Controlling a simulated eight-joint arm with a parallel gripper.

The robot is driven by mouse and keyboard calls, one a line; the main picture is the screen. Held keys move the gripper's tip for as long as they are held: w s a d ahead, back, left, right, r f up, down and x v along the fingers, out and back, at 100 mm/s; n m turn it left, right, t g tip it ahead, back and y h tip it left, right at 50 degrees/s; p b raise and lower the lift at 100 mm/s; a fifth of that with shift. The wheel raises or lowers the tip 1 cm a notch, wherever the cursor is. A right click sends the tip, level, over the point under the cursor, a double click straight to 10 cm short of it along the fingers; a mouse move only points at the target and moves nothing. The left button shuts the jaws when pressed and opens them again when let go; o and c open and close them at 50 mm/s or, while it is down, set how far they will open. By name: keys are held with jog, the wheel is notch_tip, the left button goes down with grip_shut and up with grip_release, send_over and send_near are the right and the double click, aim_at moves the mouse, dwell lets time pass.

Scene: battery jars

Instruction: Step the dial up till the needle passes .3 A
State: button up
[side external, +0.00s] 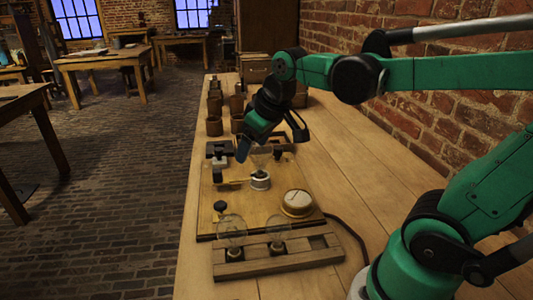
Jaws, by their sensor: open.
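A wooden board (230,227) lies on the bench with electrical parts fixed on it. A round pale-faced instrument in a brass-coloured rim (297,203) sits at its right front; a dark line crosses its face, but no scale marks are readable. A small round white piece (260,180) with a dark top stands near the board's middle, beside a brass bar (234,181). I cannot tell for sure which part is the dial. My gripper (271,146) is open, its fingers spread above the back of the board. It appears empty and apart from the white piece.
A wooden strip (262,266) with two clear glass bulbs (232,232) stands at the front. Several brown jars (214,126) stand behind the board. A dark cable (352,238) runs along the right. The bench right of the board is mostly clear, with a brick wall beyond.

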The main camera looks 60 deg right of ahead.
jog(key=w+d+g, duration=0.1)
jog(key=w+d, duration=0.1)
jog(key=d, duration=0.2)
jog(key=w+d+g, duration=0.1)
jog(key=w+d, duration=0.1)
jog(key=d, duration=0.2)
jog(key=w+d+g, duration=0.1)
jog(key=w+d, duration=0.1)
jog(key=d, duration=0.2)
jog(key=shift+d+r+n, duration=0.1)
jog(key=shift+d+n, duration=0.05)
jog(key=shift+n, duration=0.25)
jog(key=w+d+f+g, duration=0.1)
jog(key=d+f, duration=0.1)
jog(key=d, duration=0.3)
jog(key=g, duration=0.1)
send_over(278, 147)
jog(key=shift+n+y, duration=0.4)
notch_tip(278, 147, down, 5)
jog(key=shift+s+a+f, duration=0.1)
jog(key=shift+f, duration=2.95)
grip_shut()
